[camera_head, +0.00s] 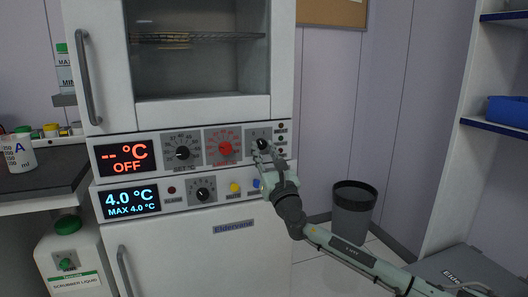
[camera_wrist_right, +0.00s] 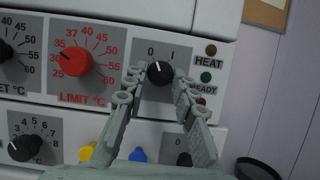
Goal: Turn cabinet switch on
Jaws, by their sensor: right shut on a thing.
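The cabinet switch (camera_wrist_right: 160,73) is a black knob with a white pointer line on a grey plate marked 0 and I. Its pointer is turned toward the 0 in the right wrist view. My right gripper (camera_wrist_right: 157,85) has one finger on each side of the knob and is shut on it. In the head view my right gripper (camera_head: 266,158) reaches the knob (camera_head: 262,144) from the lower right and partly covers it. The upper display (camera_head: 124,157) reads "-- °C OFF". My left gripper is not in view.
A red LIMIT knob (camera_wrist_right: 76,61) and a black SET knob (camera_head: 182,153) sit left of the switch. Dark HEAT and READY lamps (camera_wrist_right: 207,76) are at its right. Below are a lower display (camera_head: 131,201), a yellow button (camera_head: 235,187) and a blue button (camera_wrist_right: 138,155). A bin (camera_head: 353,213) stands right.

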